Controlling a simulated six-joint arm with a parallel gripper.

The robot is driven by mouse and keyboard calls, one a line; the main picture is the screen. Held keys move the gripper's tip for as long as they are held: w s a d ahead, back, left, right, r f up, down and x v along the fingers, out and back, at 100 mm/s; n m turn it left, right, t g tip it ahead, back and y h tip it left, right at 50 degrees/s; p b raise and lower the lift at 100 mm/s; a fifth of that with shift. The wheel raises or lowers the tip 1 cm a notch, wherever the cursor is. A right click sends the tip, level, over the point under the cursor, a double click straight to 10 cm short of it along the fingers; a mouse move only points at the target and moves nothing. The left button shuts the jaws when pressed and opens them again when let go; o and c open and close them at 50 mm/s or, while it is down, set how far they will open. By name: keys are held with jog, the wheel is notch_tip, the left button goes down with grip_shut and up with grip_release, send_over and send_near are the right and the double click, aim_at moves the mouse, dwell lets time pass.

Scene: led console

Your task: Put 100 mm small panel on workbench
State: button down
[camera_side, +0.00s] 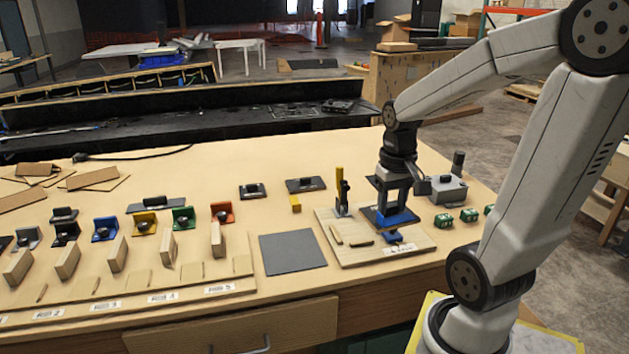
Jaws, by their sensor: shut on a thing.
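My gripper (393,218) is low over the wooden fixture board (368,256) at the right of the bench. It is shut on a dark, flat panel (373,215), which I take to be the small panel. Blue parts show at the gripper's fingertips and just below, on the board. The fingers hide much of the panel, and I cannot tell whether it touches the board. The workbench (215,160) has a pale wooden top. Two other dark panels with black knobs, one on the left (252,191) and one on the right (305,185), lie behind the board.
A grey square mat (292,253) lies left of the board. A yellow-handled clamp (340,192) stands on the board. Coloured brackets and wooden blocks fill the left side. A grey box (447,190) and green blocks (468,215) are at right.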

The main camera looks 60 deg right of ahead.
jog(key=w+a+n, duration=0.3)
jog(key=w+a, duration=0.4)
jog(key=shift+w+a+f+n, duration=0.15)
jog(key=shift+w+f+n, duration=0.1)
jog(key=shift+n, duration=0.05)
jog(key=shift+w, duration=0.15)
jog(key=w+d+f, duration=0.1)
jog(key=w+f, duration=0.1)
jog(key=w, duration=0.2)
jog(key=w+f, duration=0.3)
jog(key=w, duration=0.1)
jog(key=w+d+f, duration=0.1)
jog(key=w+f, duration=0.2)
jog(key=w, duration=0.1)
jog(key=shift+d+f, duration=0.2)
jog(key=shift+d, duration=0.15)
jog(key=shift+w+d+f, duration=0.1)
jog(key=shift+w+f, duration=0.35)
jog(key=shift+w+f, duration=0.25)
jog(key=shift+f, duration=1.6)
